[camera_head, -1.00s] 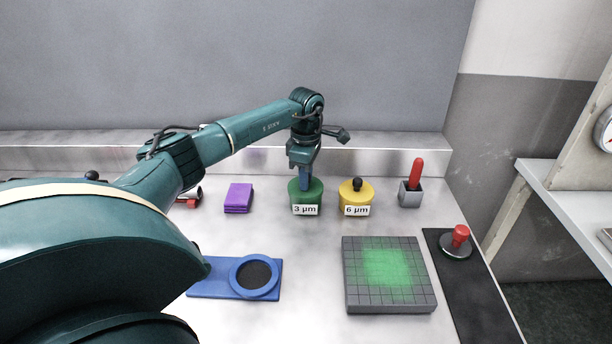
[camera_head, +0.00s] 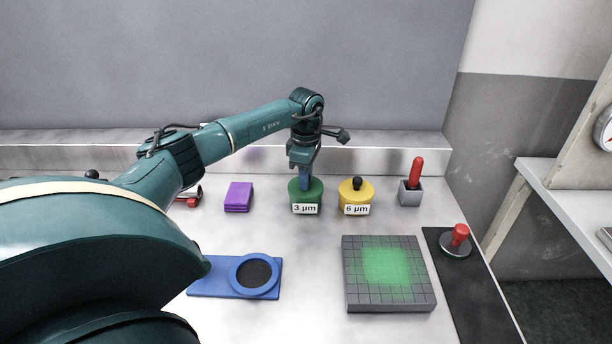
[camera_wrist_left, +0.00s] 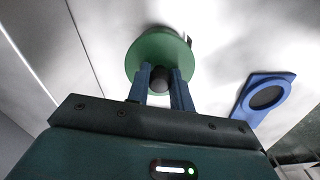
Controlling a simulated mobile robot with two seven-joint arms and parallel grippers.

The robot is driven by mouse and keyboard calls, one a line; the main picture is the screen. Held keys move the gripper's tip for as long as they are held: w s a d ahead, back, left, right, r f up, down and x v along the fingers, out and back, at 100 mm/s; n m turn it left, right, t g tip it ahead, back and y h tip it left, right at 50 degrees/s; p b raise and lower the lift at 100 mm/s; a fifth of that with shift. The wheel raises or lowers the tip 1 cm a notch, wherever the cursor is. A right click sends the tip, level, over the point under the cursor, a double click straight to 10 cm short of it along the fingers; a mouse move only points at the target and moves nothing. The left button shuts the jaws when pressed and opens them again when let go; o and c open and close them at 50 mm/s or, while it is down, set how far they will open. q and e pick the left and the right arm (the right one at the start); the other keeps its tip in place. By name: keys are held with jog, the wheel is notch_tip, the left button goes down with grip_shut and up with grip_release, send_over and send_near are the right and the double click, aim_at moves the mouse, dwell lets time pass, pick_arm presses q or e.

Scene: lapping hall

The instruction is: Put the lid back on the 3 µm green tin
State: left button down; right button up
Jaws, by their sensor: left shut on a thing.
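The green tin (camera_head: 306,207) with the "3 µm" label stands upright near the back of the bench. My left gripper (camera_head: 305,184) points straight down over it. In the left wrist view, my left gripper (camera_wrist_left: 161,84) is shut on the dark round knob of the green lid (camera_wrist_left: 160,48). The lid is at the top of the tin in the head view; I cannot tell whether a small gap is left between them. My right gripper does not show.
The yellow "6 µm" tin (camera_head: 356,195) stands close on the right. Purple pads (camera_head: 238,197) lie to the left. A grey holder (camera_head: 411,194) with a red handle, a gridded plate (camera_head: 388,290) and a blue fixture (camera_head: 210,284) are around. The middle of the bench is clear.

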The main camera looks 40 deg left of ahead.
pick_arm(q)
jog(key=c, duration=1.1)
grip_release()
jog(key=shift+c, duration=0.2)
jog(key=shift+o, duration=0.4)
jog(key=o, duration=0.4)
jog(key=shift+r+p, duration=2.75)
jog(key=shift+r, duration=0.75)
jog(key=shift+c, duration=0.3)
grip_shut()
